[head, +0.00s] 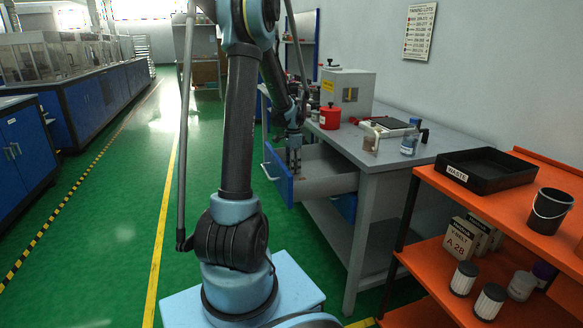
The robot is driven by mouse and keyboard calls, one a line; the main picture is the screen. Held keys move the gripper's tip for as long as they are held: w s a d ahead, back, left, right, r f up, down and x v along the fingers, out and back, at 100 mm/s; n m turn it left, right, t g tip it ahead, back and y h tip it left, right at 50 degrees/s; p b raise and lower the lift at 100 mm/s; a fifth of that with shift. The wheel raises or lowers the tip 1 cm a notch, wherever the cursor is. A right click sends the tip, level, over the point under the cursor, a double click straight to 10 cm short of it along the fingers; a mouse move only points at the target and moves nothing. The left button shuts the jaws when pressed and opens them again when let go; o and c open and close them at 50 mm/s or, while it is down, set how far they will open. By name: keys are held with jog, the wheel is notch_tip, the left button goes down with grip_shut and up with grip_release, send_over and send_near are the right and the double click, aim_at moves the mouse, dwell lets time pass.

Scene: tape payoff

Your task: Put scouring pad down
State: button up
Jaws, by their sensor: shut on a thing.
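My gripper (294,168) is small in the head view and points down at the open drawer (325,184) of the grey workbench (372,160). It is just behind the drawer's blue front (278,177), over the drawer's near end. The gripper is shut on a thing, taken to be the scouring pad. The pad is too small and too hidden between the fingers to make out its shape or colour. I cannot tell whether it touches the drawer floor. The visible part of the drawer interior looks bare and grey.
An orange shelf at right bears a black WASTE tray (487,172) and a dark bucket (549,211). Green floor is clear at left.

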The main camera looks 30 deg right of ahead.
jog(key=shift+f, duration=0.2)
jog(key=o, duration=1)
jog(key=shift+f, duration=0.1)
